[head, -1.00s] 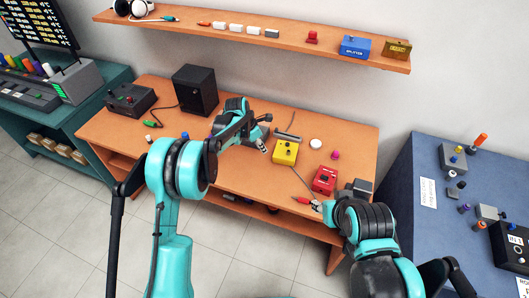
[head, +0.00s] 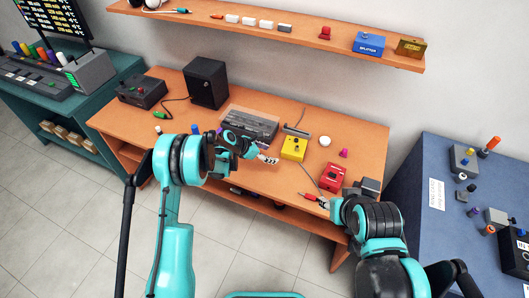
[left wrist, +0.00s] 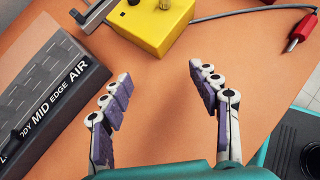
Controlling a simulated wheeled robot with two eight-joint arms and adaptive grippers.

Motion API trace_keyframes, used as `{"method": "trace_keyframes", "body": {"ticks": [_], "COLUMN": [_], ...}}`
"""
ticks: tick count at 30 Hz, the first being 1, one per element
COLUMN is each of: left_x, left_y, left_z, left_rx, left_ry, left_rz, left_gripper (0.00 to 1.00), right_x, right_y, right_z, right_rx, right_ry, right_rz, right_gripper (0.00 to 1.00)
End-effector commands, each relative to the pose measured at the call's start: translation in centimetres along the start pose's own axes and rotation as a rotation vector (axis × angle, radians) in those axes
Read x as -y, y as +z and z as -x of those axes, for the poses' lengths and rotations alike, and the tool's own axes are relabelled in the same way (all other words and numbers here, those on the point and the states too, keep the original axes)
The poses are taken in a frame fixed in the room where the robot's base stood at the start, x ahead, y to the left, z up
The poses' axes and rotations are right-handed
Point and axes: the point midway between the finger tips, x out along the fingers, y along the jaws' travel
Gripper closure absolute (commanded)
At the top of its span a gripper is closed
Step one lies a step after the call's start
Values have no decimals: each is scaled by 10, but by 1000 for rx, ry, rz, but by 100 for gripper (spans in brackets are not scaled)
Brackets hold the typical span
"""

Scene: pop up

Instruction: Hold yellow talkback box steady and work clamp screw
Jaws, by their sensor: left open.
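The yellow talkback box (head: 293,149) stands on the orange table, right of my left gripper (head: 266,159). In the left wrist view the yellow box (left wrist: 150,25) shows cut off at the top, with a black knob. My left gripper (left wrist: 160,80) is open, with bare table between its fingers, apart from the box. A grey metal bar or bracket (head: 296,131) lies just behind the box; its end (left wrist: 94,14) shows beside the box in the wrist view. I cannot make out a clamp screw. My right gripper (head: 326,204) is near the table's front edge; its jaws are too small to read.
A grey labelled unit (head: 250,126) lies left of the box; it fills the left of the wrist view (left wrist: 45,90). A red box (head: 333,177), a red plug (head: 309,197) with a cable, a white round thing (head: 325,141) and a magenta knob (head: 343,153) lie to the right.

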Motion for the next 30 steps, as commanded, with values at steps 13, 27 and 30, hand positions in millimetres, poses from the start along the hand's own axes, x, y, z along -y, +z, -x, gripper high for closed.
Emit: {"method": "trace_keyframes", "body": {"ticks": [13, 27, 30], "left_x": [0, 0, 0], "left_y": [0, 0, 0], "left_z": [-46, -47, -47], "left_rx": [-1, -2, -2], "left_ry": [0, 0, 0], "left_rz": [1, 1, 1], "left_gripper": [39, 100, 86], "right_x": [0, 0, 0], "right_y": [0, 0, 0], "right_z": [0, 0, 0], "right_rx": [0, 0, 0], "right_ry": [0, 0, 0], "right_rz": [0, 0, 0], "right_gripper": [60, 60, 60]}}
